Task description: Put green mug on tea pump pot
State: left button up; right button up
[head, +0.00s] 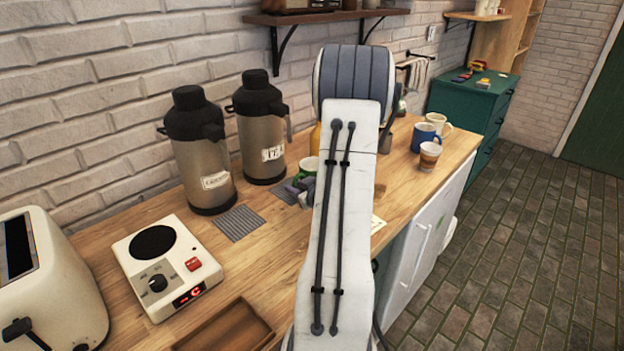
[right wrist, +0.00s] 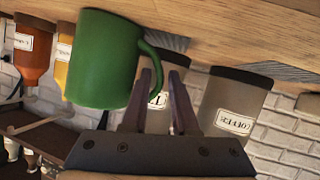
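The green mug (head: 308,165) shows in the head view just right of the tea pump pot, partly hidden by my right arm. The tea pump pot (head: 257,130) is steel with a black top and a TEA label. In the upside-down right wrist view, the mug (right wrist: 100,60) is large, its handle at the fingertips of my right gripper (right wrist: 162,72). The fingers stand apart with a gap between them, and the handle's outer edge shows near the left finger. I cannot tell whether the mug touches the counter. My left gripper is not in view.
A coffee pump pot (head: 200,155) stands left of the tea pot. Striped grey mats (head: 238,222) lie before the pots. A hot plate (head: 165,265), toaster (head: 45,280) and wooden tray (head: 228,328) are nearer. A blue mug (head: 424,138) and other cups stand at right.

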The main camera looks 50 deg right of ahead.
jog(key=shift+w+d+f, duration=0.2)
jog(key=shift+w, duration=0.3)
grip_shut()
jog(key=shift+r, duration=0.1)
dwell(1.0)
